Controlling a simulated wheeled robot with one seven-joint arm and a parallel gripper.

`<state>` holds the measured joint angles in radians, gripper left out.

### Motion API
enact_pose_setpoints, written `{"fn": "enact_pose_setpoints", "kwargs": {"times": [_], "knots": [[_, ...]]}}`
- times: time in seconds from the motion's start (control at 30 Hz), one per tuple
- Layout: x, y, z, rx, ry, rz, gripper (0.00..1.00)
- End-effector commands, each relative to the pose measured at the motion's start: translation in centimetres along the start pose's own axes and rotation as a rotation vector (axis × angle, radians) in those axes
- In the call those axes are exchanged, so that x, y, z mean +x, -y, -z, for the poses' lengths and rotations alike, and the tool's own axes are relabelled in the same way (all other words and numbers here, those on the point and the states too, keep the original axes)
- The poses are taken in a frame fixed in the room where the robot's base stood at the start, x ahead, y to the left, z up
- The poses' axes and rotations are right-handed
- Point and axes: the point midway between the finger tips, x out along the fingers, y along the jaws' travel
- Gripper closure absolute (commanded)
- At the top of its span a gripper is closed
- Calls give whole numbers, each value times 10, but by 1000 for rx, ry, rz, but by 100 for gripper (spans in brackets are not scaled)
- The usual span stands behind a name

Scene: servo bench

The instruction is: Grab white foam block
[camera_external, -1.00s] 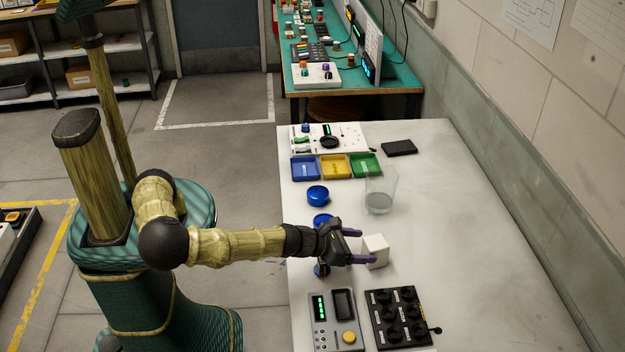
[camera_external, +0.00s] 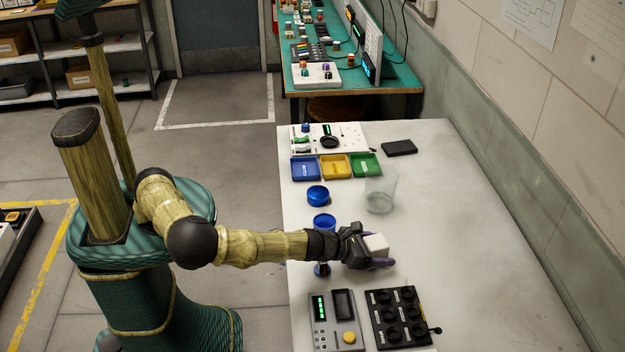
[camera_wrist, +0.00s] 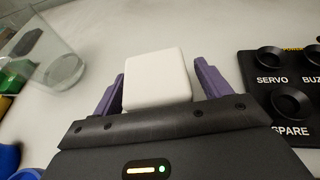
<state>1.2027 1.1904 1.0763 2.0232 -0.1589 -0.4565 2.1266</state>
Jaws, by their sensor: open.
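The white foam block (camera_external: 376,245) stands on the light workbench (camera_external: 450,200). In the wrist view the block (camera_wrist: 157,78) sits between the two purple fingers of my gripper (camera_wrist: 160,85). The fingers are open, one on each side, with a narrow gap at the right; whether the left finger touches it I cannot tell. In the external view my gripper (camera_external: 377,257) is low at the block, and its dark body hides the block's lower left part.
A clear cup (camera_external: 381,190) stands behind the block. A black knob panel (camera_external: 400,318) and a grey meter box (camera_external: 335,322) lie in front. Blue round pieces (camera_external: 318,196) and blue, yellow and green trays (camera_external: 336,167) are further back. The bench to the right is clear.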

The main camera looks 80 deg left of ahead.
Motion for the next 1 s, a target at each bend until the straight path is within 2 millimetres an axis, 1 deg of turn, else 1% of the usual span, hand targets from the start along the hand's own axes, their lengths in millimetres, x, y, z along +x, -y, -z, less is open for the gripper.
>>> {"fn": "enact_pose_setpoints", "kwargs": {"times": [0.37, 0.47, 0.6, 0.63, 0.87, 1.0], "knots": [[0, 0, 0, 0, 0, 0, 24], [0, 0, 0, 0, 0, 0, 41], [0, 0, 0, 0, 0, 0, 69], [0, 0, 0, 0, 0, 0, 72], [-1, 0, -1, 0, 1, 0, 72], [-3, 0, -8, -1, 2, 2, 72]]}}
